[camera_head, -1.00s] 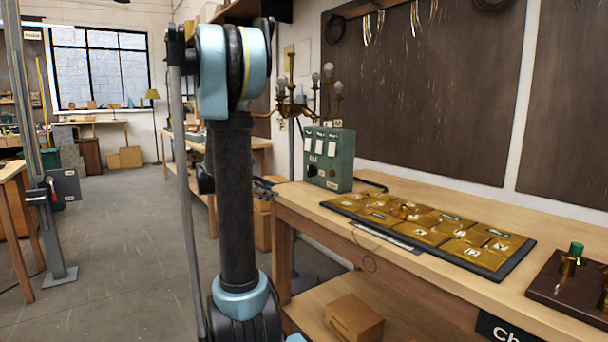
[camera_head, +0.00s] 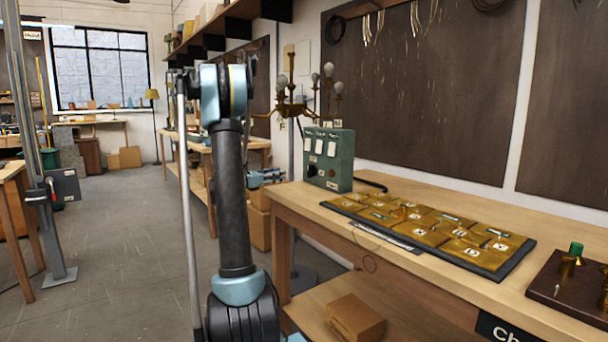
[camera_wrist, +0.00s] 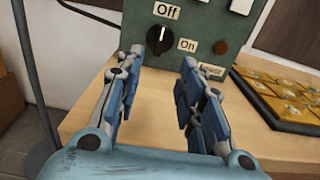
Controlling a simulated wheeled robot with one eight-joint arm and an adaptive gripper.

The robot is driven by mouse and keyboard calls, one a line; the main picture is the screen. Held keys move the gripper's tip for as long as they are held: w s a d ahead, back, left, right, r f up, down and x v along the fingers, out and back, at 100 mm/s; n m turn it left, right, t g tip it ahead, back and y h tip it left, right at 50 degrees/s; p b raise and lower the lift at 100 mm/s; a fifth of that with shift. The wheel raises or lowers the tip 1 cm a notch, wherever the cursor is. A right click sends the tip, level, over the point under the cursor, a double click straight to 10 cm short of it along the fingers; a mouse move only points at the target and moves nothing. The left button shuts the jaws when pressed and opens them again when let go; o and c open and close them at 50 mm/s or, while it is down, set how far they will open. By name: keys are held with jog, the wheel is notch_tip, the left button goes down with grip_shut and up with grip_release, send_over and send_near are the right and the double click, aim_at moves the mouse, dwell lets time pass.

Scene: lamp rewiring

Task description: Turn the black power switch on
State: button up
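The black power switch (camera_wrist: 160,40) is a round knob with a white line on the green box (camera_wrist: 210,25). Its line points up toward the "Off" label (camera_wrist: 167,11); the "On" label (camera_wrist: 187,45) is to its right. In the head view the switch (camera_head: 312,170) is small on the face of the green box (camera_head: 341,160). My gripper (camera_wrist: 163,68) is open and empty, its two blue-padded fingers apart, with the knob seen between and beyond the tips. In the head view my gripper (camera_head: 268,177) is left of the box, partly hidden by my arm.
The box stands on a wooden bench (camera_head: 288,196). A black tray of brass-coloured parts (camera_head: 510,262) lies to its right, and a brass lamp (camera_head: 291,106) with bulbs rises behind it. A small dark red round spot (camera_wrist: 220,47) is right of the switch. Open floor lies left.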

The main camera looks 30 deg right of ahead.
aim_at(308, 170)
jog(key=d, duration=1)
jog(key=w+d, duration=0.1)
jog(key=d, duration=0.4)
jog(key=shift+c, duration=0.6)
jog(key=shift+w, duration=0.1)
grip_shut()
